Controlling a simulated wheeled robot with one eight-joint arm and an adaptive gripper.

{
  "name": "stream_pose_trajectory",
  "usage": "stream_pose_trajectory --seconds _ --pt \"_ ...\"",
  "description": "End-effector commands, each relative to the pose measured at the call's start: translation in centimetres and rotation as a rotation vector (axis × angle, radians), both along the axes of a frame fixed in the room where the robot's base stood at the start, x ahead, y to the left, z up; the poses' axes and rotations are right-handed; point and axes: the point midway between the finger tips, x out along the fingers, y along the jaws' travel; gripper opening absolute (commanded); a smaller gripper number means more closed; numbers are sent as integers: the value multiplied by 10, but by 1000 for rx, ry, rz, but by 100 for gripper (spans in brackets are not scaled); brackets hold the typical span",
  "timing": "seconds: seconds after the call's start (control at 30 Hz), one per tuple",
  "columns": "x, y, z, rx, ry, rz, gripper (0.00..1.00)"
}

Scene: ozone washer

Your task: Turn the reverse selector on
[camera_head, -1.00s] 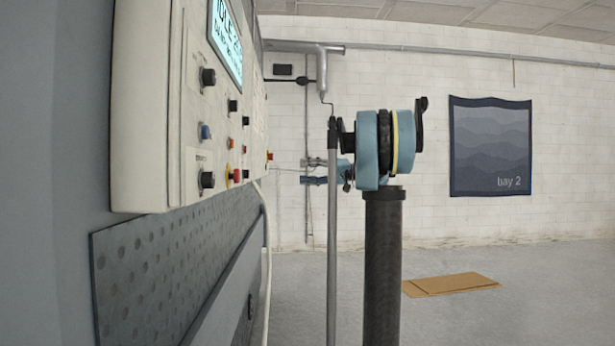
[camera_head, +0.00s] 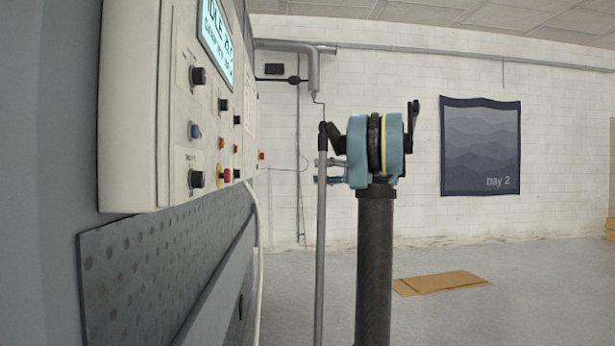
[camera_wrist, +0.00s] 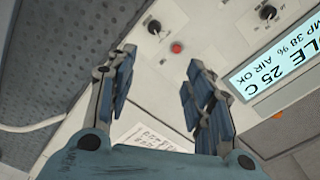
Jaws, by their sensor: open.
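The control panel (camera_head: 150,110) is on the left in the head view, seen at a steep angle. It carries several black knobs, among them an upper knob (camera_head: 197,76) and a lower knob (camera_head: 196,179); labels are too small to read, so I cannot tell which is the reverse selector. In the wrist view a black knob (camera_wrist: 154,26) and another knob (camera_wrist: 268,12) show on the panel beyond the fingers. My gripper (camera_wrist: 160,85) is open and empty, apart from the panel. In the head view its blue fingers (camera_head: 329,171) show partly behind my arm.
A red button (camera_wrist: 176,47) sits near the knob in the wrist view. A lit display (camera_head: 217,40) tops the panel. A red-and-yellow button (camera_head: 224,175) is beside the lower knob. A flat cardboard piece (camera_head: 440,283) lies on the otherwise open floor at right.

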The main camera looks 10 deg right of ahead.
Motion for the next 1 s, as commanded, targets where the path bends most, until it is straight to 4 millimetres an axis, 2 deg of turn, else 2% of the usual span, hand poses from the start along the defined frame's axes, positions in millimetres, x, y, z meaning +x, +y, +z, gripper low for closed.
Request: stream_pose_trajectory --seconds 0.03,0.2,0.4,0.83,1.0 --pt "0 -9 0 0 0 -2 48" --pt "-1 -29 0 0 0 0 48" --pt "-2 -38 0 0 0 0 48" --pt "-3 -37 -1 -1 1 0 48" --pt "-14 -18 -13 -47 41 -2 48"
